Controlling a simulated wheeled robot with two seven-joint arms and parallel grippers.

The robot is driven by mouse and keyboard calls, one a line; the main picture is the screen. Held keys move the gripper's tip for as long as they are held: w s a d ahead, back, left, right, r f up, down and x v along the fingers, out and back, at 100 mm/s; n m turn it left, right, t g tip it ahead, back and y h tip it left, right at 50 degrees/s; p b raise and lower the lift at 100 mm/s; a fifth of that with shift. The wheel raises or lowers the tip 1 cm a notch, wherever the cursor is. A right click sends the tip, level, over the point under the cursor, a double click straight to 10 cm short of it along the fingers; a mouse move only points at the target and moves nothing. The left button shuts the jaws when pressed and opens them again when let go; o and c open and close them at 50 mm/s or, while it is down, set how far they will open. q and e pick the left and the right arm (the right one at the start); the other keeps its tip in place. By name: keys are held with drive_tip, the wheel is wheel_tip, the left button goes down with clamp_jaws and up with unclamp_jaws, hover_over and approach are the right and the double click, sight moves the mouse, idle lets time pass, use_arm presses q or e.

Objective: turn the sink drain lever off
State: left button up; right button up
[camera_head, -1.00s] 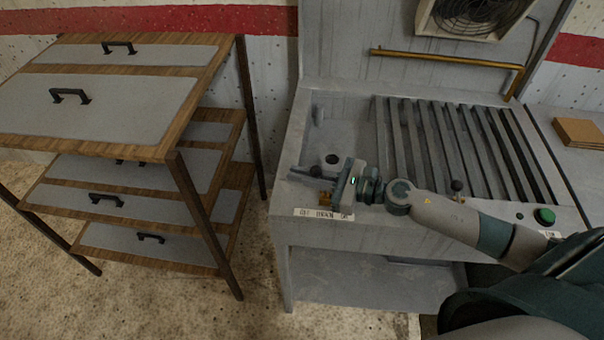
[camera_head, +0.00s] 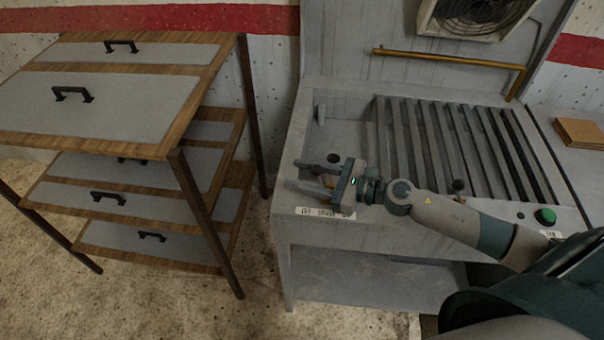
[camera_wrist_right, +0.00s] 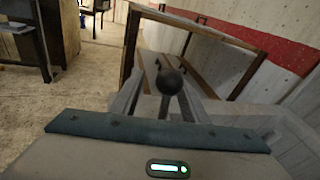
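A dark ball knob on a short stem, apparently the drain lever (camera_wrist_right: 170,82), shows in the right wrist view beyond the palm, between my right fingers. I cannot tell whether a finger touches it. The sink basin (camera_head: 347,137) has a dark drain hole (camera_head: 334,158) behind the fingers. My left gripper is not in view.
A slatted rack (camera_head: 470,150) fills the right of the sink unit. Another ball-topped lever (camera_head: 458,186) and a green button (camera_head: 545,216) are at its front right. A brass rail (camera_head: 450,59) runs behind. A wooden shelf cart (camera_head: 176,155) stands left, with a floor gap between.

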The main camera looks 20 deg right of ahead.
sight(322, 180)
drive_tip(key=shift+w+d, duration=0.1)
drive_tip(key=shift+d, duration=0.1)
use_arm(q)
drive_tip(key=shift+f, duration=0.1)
use_arm(e)
drive_tip(key=shift+b+v, duration=0.65)
drive_tip(key=shift+v, duration=0.35)
drive_tip(key=b+v, duration=0.2)
drive_tip(key=v, duration=0.3)
drive_tip(key=shift+f+b, duration=0.15)
drive_tip(key=shift+b, duration=0.2)
drive_tip(key=b+v, duration=0.3)
drive_tip(key=v, duration=0.5)
drive_tip(key=shift+a, duration=0.1)
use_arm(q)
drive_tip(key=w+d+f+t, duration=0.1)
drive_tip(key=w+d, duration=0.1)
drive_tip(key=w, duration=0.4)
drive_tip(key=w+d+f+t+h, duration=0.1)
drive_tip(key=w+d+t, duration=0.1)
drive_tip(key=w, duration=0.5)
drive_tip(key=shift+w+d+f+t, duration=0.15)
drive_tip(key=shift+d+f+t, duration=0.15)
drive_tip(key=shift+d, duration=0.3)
use_arm(e)
drive_tip(key=shift+r+v, duration=0.25)
drive_tip(key=shift+v, duration=1)
drive_tip(key=shift+a, duration=0.1)
